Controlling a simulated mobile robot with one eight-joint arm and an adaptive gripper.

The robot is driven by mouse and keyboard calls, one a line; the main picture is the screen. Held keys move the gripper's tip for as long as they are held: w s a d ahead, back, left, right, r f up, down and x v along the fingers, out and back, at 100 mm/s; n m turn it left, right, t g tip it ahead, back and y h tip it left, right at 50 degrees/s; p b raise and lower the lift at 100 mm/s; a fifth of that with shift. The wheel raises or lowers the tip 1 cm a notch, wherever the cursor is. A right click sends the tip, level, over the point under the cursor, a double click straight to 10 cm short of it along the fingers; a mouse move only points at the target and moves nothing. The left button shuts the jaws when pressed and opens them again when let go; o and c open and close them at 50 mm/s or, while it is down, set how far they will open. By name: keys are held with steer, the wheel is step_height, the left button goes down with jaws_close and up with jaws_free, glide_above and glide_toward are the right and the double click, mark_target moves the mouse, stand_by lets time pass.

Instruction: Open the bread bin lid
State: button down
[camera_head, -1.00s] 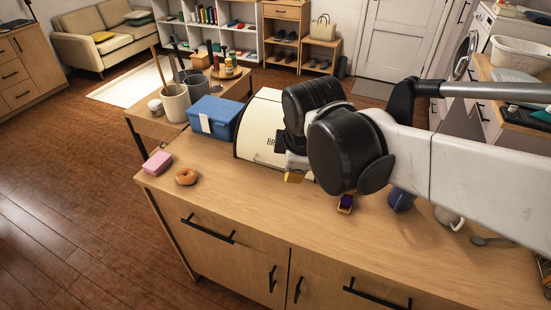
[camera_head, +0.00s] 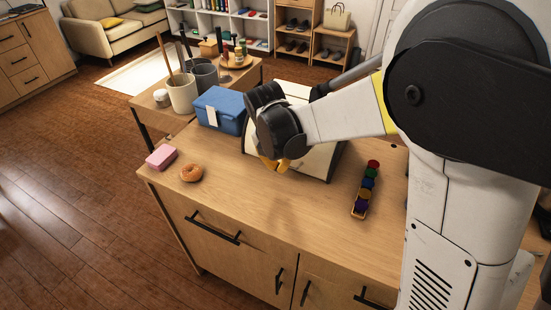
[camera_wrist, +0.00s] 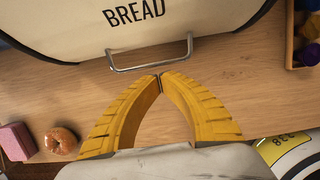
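The cream bread bin (camera_head: 322,160) stands on the wooden counter, partly hidden behind my arm in the head view. In the wrist view its front (camera_wrist: 95,32) shows the word BREAD and a metal bar handle (camera_wrist: 152,68) at the lower edge. The lid looks closed. My gripper (camera_head: 275,165) is low in front of the bin. In the wrist view its yellow fingers (camera_wrist: 159,80) meet at the tips, with nothing between them. The tips appear just short of the handle; I cannot tell whether they touch it.
A blue box (camera_head: 221,108) stands close left of the bin. A pink block (camera_head: 161,157) and a donut (camera_head: 191,173) lie at the counter's left end. A tray of coloured pieces (camera_head: 358,209) lies to the right. The counter in front of the bin is mostly clear.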

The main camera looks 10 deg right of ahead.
steer(key=shift+b+x, duration=0.35)
steer(key=shift+x, duration=1)
steer(key=shift+w+d+r+g+y+p, duration=0.15)
steer(key=shift+r+g+y+p, duration=0.15)
steer(key=shift+r+p, duration=0.4)
steer(key=shift+w+d+r+g+y+p, duration=0.1)
steer(key=shift+r+g+y+p, duration=0.1)
steer(key=shift+r+g+p, duration=0.45)
steer(key=shift+g+y, duration=0.35)
steer(key=shift+y, duration=0.05)
steer(key=w+d+r+p, duration=0.2)
steer(key=w+r+p, duration=0.1)
steer(key=w+r, duration=0.1)
steer(key=w+d+r+p, duration=0.3)
steer(key=w+r, duration=0.1)
steer(key=r, duration=0.1)
steer(key=w+d+r+p, duration=0.3)
steer(key=w+r, duration=0.1)
steer(key=r, duration=0.1)
steer(key=shift+w, duration=0.2)
steer(key=shift+w+d+r+p, duration=0.15)
steer(key=shift+w+d+p, duration=0.45)
steer(key=shift+w, duration=0.3)
